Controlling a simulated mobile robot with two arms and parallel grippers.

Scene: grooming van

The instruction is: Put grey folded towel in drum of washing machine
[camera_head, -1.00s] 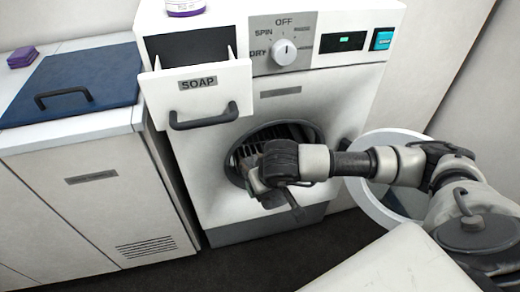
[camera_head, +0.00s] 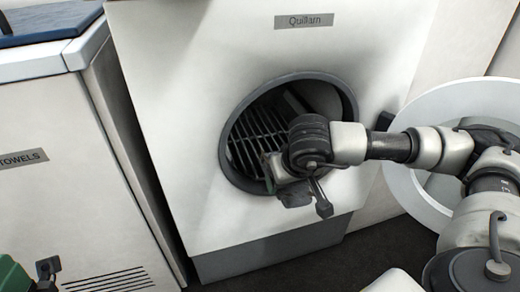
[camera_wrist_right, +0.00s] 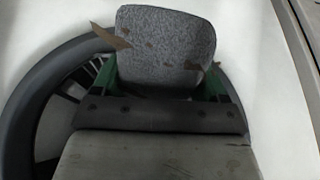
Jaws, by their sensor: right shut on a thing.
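The grey folded towel (camera_wrist_right: 165,40) shows in the right wrist view, gripped between the green fingers of my right gripper (camera_head: 270,172). In the head view that gripper is at the lower part of the washing machine's round opening, and the towel cannot be made out. The drum (camera_head: 256,135) of the washing machine (camera_head: 190,165) shows as dark slats behind the gripper. How deep the towel is in the opening is unclear. A green and dark part of my left gripper (camera_head: 28,274) shows at the bottom left corner, mostly cut off.
The round door (camera_head: 398,188) stands open at the right, behind my right arm. A white cabinet labelled TOWELS (camera_head: 50,205) stands left of the machine, with a narrow gap between. Dark floor (camera_head: 330,262) shows below the machine.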

